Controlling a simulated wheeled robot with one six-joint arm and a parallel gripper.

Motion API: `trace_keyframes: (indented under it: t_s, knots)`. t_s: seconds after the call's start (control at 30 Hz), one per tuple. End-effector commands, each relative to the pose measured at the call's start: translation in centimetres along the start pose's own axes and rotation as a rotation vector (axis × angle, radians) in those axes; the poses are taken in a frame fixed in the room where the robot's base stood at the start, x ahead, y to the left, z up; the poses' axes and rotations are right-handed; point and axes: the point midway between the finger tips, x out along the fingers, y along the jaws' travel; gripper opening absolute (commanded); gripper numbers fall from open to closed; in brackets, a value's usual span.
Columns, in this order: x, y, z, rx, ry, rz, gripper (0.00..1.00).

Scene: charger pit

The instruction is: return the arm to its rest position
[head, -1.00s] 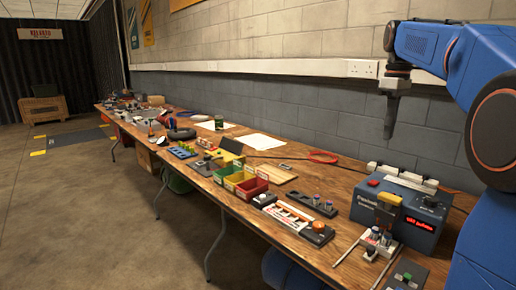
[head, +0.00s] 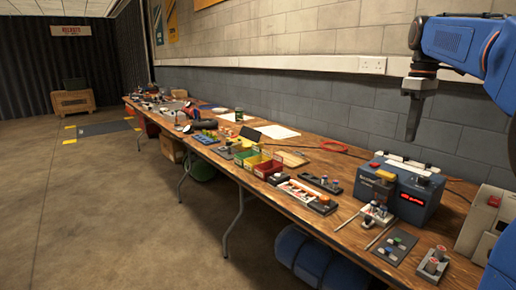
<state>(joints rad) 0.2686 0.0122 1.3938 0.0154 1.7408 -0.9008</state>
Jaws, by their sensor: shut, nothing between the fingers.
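My blue arm (head: 452,42) reaches in from the right edge at the top of the head view. My gripper (head: 411,136) hangs from its end, dark grey and pointing down. It is shut and empty, with its fingers together. It shows in front of the grey block wall, above the blue device in the picture and apart from it. The rest of my arm is cut off by the right edge.
A long wooden table (head: 345,232) runs along the wall. A blue device with a red display (head: 411,197) stands near its right end. Small parts boards, red, yellow and green bins (head: 268,167) and tools cover much of the top. Open floor (head: 120,210) lies left.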

Motion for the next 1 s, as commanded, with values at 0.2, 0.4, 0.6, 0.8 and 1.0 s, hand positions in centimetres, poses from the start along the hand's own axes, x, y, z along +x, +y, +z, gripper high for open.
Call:
trace_keyframes:
  t_s: [0.2, 0.4, 0.6, 0.8, 1.0]
  knots:
    - [0.8, -2.1, 0.6, 0.036, 0.016, 0.02, 0.0]
    - [2.2, -4.8, 1.4, 0.088, 0.039, 0.045, 0.0]
    - [5.0, -9.2, 3.2, 0.173, 0.084, 0.083, 0.0]
    - [8.9, -13.9, 5.5, 0.272, 0.141, 0.116, 0.0]
    - [13.6, -18.3, 8.1, 0.37, 0.206, 0.14, 0.0]
